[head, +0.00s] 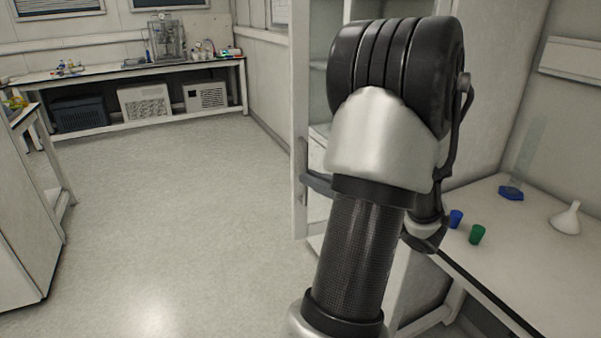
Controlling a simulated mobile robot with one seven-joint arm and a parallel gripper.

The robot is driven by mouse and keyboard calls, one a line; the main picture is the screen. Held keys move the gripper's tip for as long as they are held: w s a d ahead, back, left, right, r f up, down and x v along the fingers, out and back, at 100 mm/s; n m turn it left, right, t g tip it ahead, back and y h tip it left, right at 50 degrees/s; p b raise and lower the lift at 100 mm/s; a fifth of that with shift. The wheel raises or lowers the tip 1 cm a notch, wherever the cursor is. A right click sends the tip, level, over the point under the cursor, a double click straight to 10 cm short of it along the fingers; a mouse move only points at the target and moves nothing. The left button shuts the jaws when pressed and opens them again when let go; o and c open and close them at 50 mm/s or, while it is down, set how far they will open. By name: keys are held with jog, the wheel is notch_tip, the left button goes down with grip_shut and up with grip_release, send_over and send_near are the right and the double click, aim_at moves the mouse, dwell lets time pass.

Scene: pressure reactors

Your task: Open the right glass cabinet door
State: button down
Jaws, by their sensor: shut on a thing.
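The white-framed glass cabinet (299,60) stands right of centre, largely hidden behind my arm. Its pale upright frame edge and some shelves show left of the arm. A slim grey handle (303,154) runs upright on that frame edge. My gripper (305,181) is at the handle, reaching in from behind my arm, and is shut on it. Only a dark part of the gripper shows; the rest is hidden by the arm.
A white bench (520,275) at right carries a blue cup (455,218), a green cup (477,235), a white funnel (566,218) and a glass cylinder with a blue base (511,193). Open floor (170,215) lies left of the cabinet. Another bench (120,71) stands at the back.

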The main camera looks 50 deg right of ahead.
jog(key=shift+s+a, duration=0.1)
jog(key=shift+s, duration=0.7)
jog(key=c, duration=1.8)
grip_release()
jog(key=shift+c, duration=0.2)
jog(key=shift+s, duration=0.15)
jog(key=s+p, duration=0.1)
jog(key=s, duration=1.6)
jog(key=shift+a, duration=0.25)
